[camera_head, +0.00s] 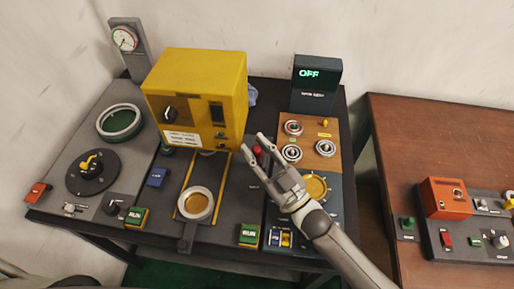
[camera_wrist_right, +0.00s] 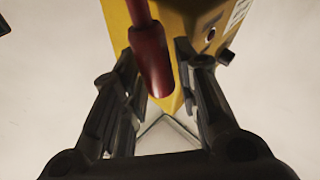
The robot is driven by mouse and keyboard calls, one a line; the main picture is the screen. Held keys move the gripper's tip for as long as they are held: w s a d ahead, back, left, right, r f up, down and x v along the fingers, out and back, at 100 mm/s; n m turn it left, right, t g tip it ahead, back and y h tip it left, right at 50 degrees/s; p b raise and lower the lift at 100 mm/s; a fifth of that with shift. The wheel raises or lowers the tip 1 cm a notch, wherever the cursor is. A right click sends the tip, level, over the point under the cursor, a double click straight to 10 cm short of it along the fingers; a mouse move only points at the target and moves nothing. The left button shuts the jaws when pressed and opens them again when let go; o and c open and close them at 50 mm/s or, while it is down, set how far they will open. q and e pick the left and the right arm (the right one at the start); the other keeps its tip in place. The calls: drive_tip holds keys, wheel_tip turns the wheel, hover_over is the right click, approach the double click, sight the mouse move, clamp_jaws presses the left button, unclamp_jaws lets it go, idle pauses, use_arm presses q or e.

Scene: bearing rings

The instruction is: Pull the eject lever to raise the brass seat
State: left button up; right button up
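A brass disc (camera_head: 317,187) lies right of the gripper, partly hidden by my arm. Another brass-coloured round face sits inside a pale ring (camera_head: 196,204); I cannot tell which is the seat. My left gripper is not in view.
The yellow machine (camera_head: 197,88) stands close left of my right gripper. A tan panel with bearing rings (camera_head: 308,133) and a dark display reading OFF (camera_head: 316,84) are to its right. Green RUN buttons (camera_head: 249,235) line the front. A brown table (camera_head: 430,130) stands at right.

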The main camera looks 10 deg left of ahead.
wheel_tip(320, 180, up, 10)
idle(0.7)
